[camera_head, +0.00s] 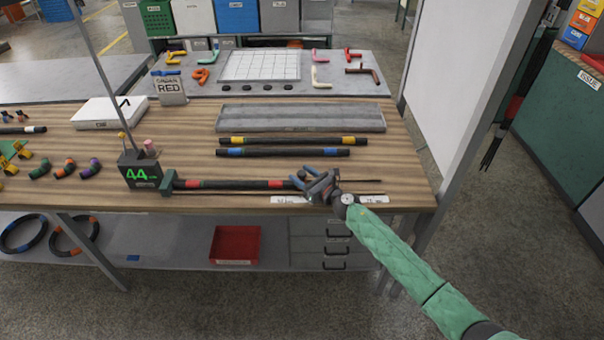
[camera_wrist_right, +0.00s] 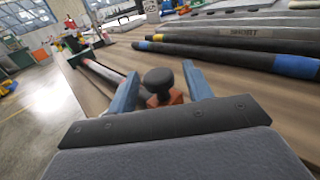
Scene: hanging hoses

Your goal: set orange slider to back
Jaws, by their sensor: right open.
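The orange slider (camera_wrist_right: 165,98), with a round black knob (camera_wrist_right: 158,81) on top, sits between the two blue fingers of my right gripper (camera_wrist_right: 160,92) in the right wrist view. I cannot tell whether the fingers touch it. In the head view my right gripper (camera_head: 308,179) is open at the front of the bench and largely hides the slider. A dark hose with red bands (camera_head: 235,184) lies along the front edge, from a green end block (camera_head: 168,184) to my gripper. My left gripper is not in view.
Two dark hoses, one with yellow bands (camera_head: 292,141) and one with blue bands (camera_head: 283,152), lie behind. A grey tray (camera_head: 300,118) is farther back. A sign reading "ORDER RED" (camera_head: 171,90) stands at the back left. White labels lie along the front edge.

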